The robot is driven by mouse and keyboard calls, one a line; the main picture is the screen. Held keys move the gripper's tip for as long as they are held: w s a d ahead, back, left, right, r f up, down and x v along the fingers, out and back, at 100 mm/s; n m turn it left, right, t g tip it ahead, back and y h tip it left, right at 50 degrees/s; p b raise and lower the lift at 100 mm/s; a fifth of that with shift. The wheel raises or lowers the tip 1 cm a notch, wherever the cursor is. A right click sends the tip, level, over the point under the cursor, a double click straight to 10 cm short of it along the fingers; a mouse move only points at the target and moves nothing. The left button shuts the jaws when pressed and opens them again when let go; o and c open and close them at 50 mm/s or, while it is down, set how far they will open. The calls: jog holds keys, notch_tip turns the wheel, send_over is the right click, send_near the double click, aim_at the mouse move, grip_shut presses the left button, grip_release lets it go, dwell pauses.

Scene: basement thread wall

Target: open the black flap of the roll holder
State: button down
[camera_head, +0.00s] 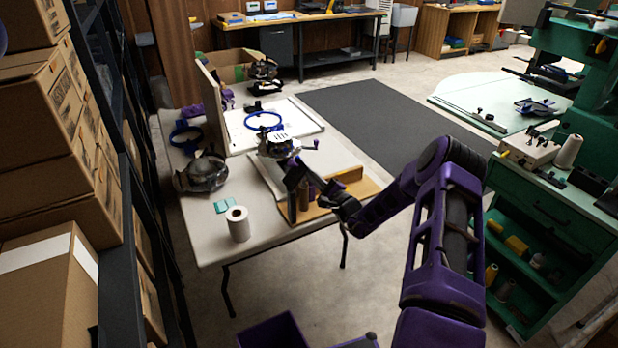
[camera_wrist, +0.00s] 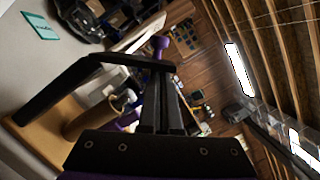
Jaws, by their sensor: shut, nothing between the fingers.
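The roll holder has a wooden base (camera_head: 345,194) at the table's near right edge, with a brown roll (camera_head: 306,196) upright on it. In the wrist view its base (camera_wrist: 42,132) and brown roll (camera_wrist: 86,119) lie at the left. The black flap (camera_wrist: 62,87) is a bent dark bar that rises from the base and runs across to my fingertips. In the head view the flap (camera_head: 295,177) shows dark above the roll. My gripper (camera_wrist: 160,78) is shut and empty, its fingertips at the bar's far end; I cannot tell whether they touch it. It is small in the head view (camera_head: 326,191).
An embroidery machine (camera_head: 280,145) is behind the holder. Boxes (camera_head: 48,150) fill the left shelf; a green cabinet (camera_head: 548,210) stands right.

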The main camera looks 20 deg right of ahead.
aim_at(293, 164)
jog(key=n, duration=0.1)
jog(key=a+r+n+g, duration=0.1)
jog(key=n, duration=0.1)
jog(key=a+r+n, duration=0.1)
jog(key=n, duration=0.1)
jog(key=shift+s+a+r+g+b, duration=0.1)
jog(key=shift+s+a+g+b, duration=0.1)
jog(key=shift+g+b, duration=0.15)
jog(key=shift+s+a+r, duration=0.1)
jog(key=shift+a+r, duration=0.1)
jog(key=shift+a, duration=0.15)
dwell(0.3)
